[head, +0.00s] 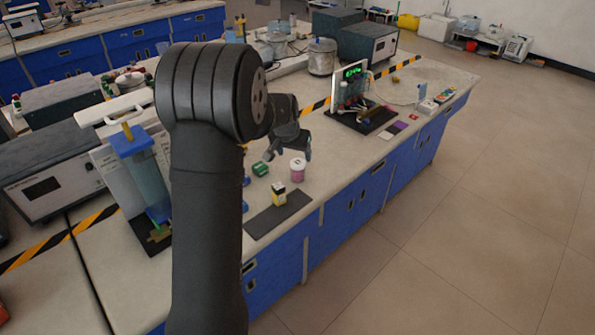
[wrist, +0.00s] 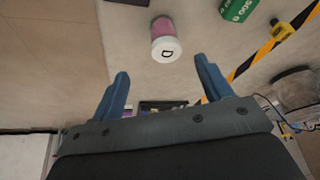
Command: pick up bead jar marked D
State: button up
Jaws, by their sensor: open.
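The bead jar marked D (wrist: 164,38) has a white lid with a black D and a pink body. In the wrist view it is at the top middle, past the fingertips and between their lines. In the head view the pink jar (head: 297,170) stands upright on the bench near its front edge. My gripper (wrist: 161,74) is open with its two blue fingers apart and nothing between them. In the head view my gripper (head: 283,152) is just left of and above the jar, apart from it. My arm hides part of the bench.
A green box (wrist: 237,8) lies near the jar. A yellow-and-black jar (head: 278,193) stands on a dark mat (head: 262,222) in front. Striped tape (wrist: 270,46) crosses the bench. A board with a green display (head: 352,85) stands farther right.

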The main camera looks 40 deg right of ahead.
aim_at(296, 164)
jog(key=x, duration=0.7)
jog(key=shift+w+d+f, duration=0.1)
jog(key=shift+d+f, duration=0.1)
jog(key=shift+f, duration=0.15)
jog(key=f, duration=0.1)
jog(key=w+d+f, duration=0.1)
jog(key=f, duration=0.1)
jog(key=shift+w+d+f, duration=0.25)
jog(key=shift+w+d, duration=0.1)
jog(key=shift+w+d+f, duration=0.1)
jog(key=shift+d+f, duration=0.1)
jog(key=shift+f, duration=0.3)
jog(key=c, duration=1.1)
